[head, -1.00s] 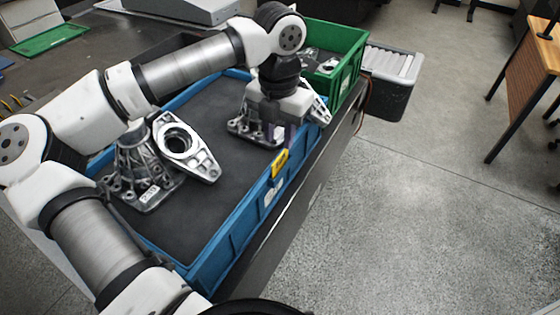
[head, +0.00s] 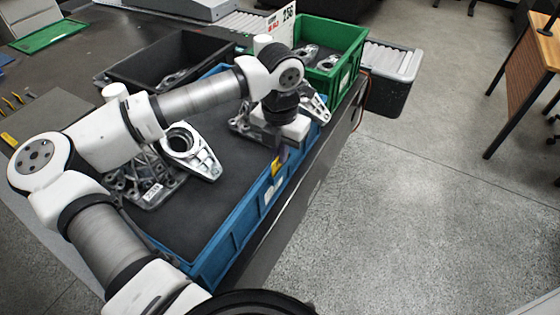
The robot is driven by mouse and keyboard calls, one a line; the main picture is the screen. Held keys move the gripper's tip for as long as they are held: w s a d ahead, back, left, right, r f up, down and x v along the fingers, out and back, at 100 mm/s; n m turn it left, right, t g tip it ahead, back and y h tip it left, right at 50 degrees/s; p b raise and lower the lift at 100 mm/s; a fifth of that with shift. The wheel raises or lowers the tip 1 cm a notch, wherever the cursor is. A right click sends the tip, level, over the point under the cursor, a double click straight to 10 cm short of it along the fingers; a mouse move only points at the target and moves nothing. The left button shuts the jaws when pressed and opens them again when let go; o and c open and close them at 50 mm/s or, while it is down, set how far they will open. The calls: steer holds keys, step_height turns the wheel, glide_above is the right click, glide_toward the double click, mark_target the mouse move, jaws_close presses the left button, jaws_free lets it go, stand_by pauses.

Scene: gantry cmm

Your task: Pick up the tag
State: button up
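The yellow tag (head: 276,165) hangs on the right-hand wall of the blue crate (head: 235,230), near its rim, with a pale label below it. My gripper (head: 281,157) points down right at the tag. Its dark fingers hide the tag's upper part. Whether the fingers are apart, touching the tag or closed on it cannot be told at this size.
Grey metal castings (head: 190,152) lie in the blue crate on a dark liner. More castings are under my gripper. A green crate (head: 347,72) with parts and a white numbered sign (head: 281,28) stand behind. A black crate (head: 140,62) is at the back left.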

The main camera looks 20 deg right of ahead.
steer(key=shift+r, duration=0.1)
jaws_close()
step_height(320, 180, up, 24)
steer(key=p, duration=0.1)
steer(key=shift+r, duration=0.25)
stand_by(0.6)
steer(key=shift+f, duration=0.1)
